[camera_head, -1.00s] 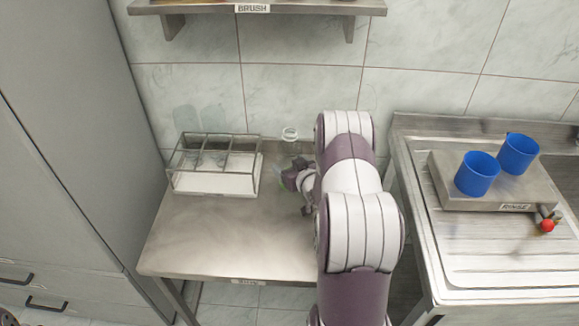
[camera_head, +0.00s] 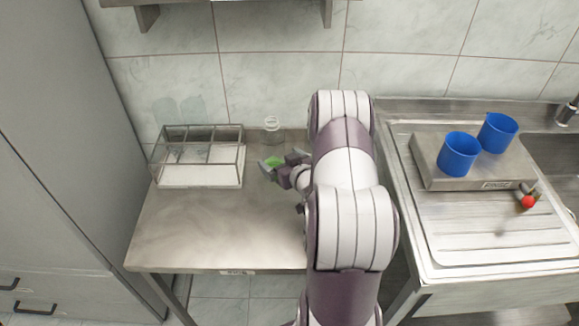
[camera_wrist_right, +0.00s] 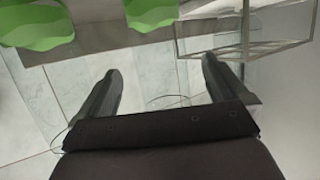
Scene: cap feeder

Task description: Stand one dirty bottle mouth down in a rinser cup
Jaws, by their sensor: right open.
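A clear glass bottle (camera_head: 272,130) stands at the back of the steel table, right of the wire rack. I cannot tell whether it is dirty. My right gripper (camera_head: 277,162) is open just in front of it, apart from it in the head view. In the right wrist view its two fingers (camera_wrist_right: 162,95) are spread, with faint clear outlines between and beside them. A green patch shows at the fingertips in the head view; I cannot tell what it is. Two blue rinser cups (camera_head: 458,155) (camera_head: 497,133) stand on a steel block on the right. My left gripper is out of view.
A divided rack (camera_head: 200,174) stands at the table's back left. The table (camera_head: 200,228) is clear in front. Green objects (camera_wrist_right: 150,12) show at the top of the wrist view. A red knob (camera_head: 528,202) is by the rinser. A tall cabinet (camera_head: 60,150) borders the left.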

